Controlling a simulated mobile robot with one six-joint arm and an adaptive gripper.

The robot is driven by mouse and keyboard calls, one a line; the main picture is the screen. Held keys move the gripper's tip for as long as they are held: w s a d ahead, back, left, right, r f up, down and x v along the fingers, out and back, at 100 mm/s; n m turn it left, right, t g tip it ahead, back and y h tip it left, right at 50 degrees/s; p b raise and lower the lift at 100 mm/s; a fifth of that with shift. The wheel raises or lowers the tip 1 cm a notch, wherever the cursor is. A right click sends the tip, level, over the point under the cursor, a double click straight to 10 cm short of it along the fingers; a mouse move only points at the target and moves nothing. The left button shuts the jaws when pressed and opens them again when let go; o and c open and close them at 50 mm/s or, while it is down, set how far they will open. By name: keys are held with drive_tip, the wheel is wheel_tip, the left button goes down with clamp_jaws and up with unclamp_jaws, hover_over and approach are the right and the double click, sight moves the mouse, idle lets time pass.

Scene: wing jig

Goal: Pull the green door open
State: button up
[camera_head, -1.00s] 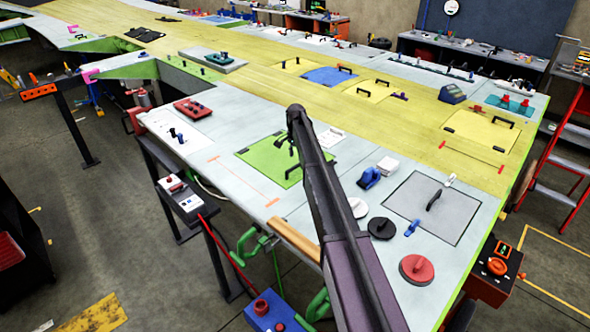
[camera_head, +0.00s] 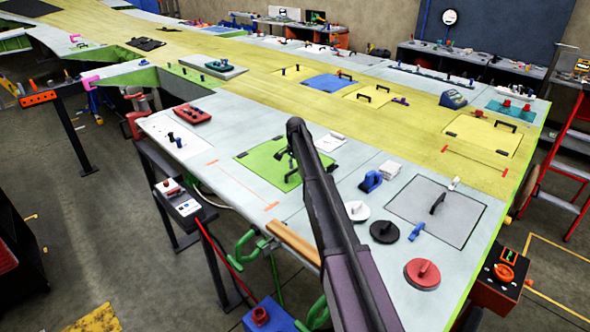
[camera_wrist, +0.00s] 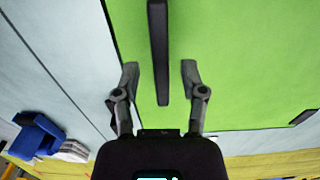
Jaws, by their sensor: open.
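The green door (camera_head: 256,162) is a bright green panel set in the pale wing surface, left of my arm in the head view. It also fills much of the wrist view (camera_wrist: 240,70). A dark bar handle (camera_wrist: 160,50) on it runs between my fingers in the wrist view. My gripper (camera_wrist: 160,75) is open, with one finger on each side of the handle and a gap on both sides. In the head view my gripper (camera_head: 292,162) is over the door's right part, and my arm hides some of it. I cannot tell the fingers' height over the panel.
Right of my arm are a blue clamp-like item (camera_head: 371,181), white, black and red round knobbed pieces (camera_head: 421,273), and a grey panel (camera_head: 462,218) with a handle. A red knobbed block (camera_head: 192,115) lies at the left. A wooden strip (camera_head: 293,241) edges the near side.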

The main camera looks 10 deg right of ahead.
clamp_jaws()
drive_tip(key=shift+a, duration=0.1)
drive_tip(key=shift+r, duration=0.1)
